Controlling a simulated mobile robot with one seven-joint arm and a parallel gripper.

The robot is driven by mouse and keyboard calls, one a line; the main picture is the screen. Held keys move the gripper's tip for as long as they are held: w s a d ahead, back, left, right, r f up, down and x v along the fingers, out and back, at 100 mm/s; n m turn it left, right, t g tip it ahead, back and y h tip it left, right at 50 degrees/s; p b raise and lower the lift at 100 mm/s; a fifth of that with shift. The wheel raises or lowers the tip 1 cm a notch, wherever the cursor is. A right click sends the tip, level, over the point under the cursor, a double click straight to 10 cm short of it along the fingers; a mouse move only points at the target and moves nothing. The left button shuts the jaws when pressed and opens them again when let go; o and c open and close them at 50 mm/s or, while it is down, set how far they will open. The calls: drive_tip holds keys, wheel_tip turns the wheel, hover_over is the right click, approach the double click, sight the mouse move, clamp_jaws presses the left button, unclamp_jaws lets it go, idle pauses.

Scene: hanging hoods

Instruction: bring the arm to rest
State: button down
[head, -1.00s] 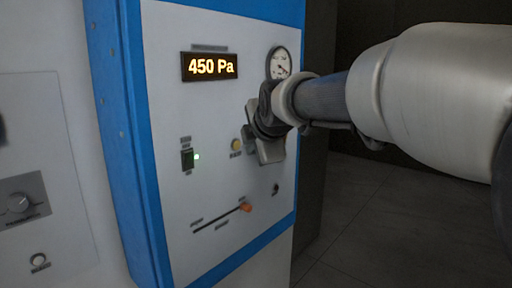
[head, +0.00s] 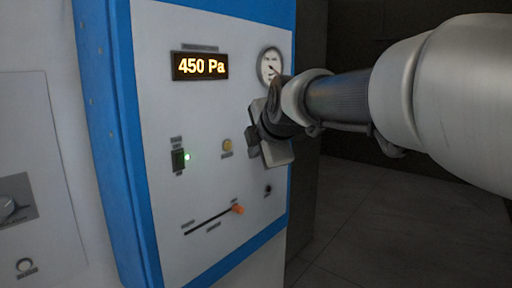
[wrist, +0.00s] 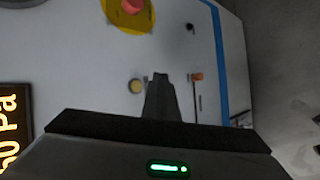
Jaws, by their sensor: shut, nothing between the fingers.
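My gripper (head: 258,143) is in front of the right part of a white control panel (head: 205,120) with a blue frame. In the wrist view its fingers (wrist: 161,78) are together with nothing between them, pointing toward the panel. It appears apart from the panel, though the exact gap is hard to judge. My arm reaches in from the right.
A red button (wrist: 132,5) shows in the wrist view. Open floor (head: 350,220) lies right.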

drive_tip(key=s+d+f+m+g+h, duration=0.1)
drive_tip(key=s+d+f+m, duration=0.4)
drive_tip(key=s+m, duration=0.2)
drive_tip(key=s+d+f+m+g+h+p, duration=0.1)
drive_tip(key=s+d+f+m+g, duration=0.1)
drive_tip(key=s+d+f+m, duration=0.3)
drive_tip(key=s+d+f+m+g+h+p, duration=0.1)
drive_tip(key=s+d+f+m, duration=0.4)
drive_tip(key=s+m, duration=0.5)
drive_tip(key=s+g, duration=0.1)
drive_tip(key=s, duration=0.6)
drive_tip(key=shift+s+d+f+m+h, duration=0.25)
drive_tip(key=shift+d+f+m+h, duration=0.05)
drive_tip(key=shift+d+m, duration=0.1)
drive_tip(key=shift+a, duration=0.1)
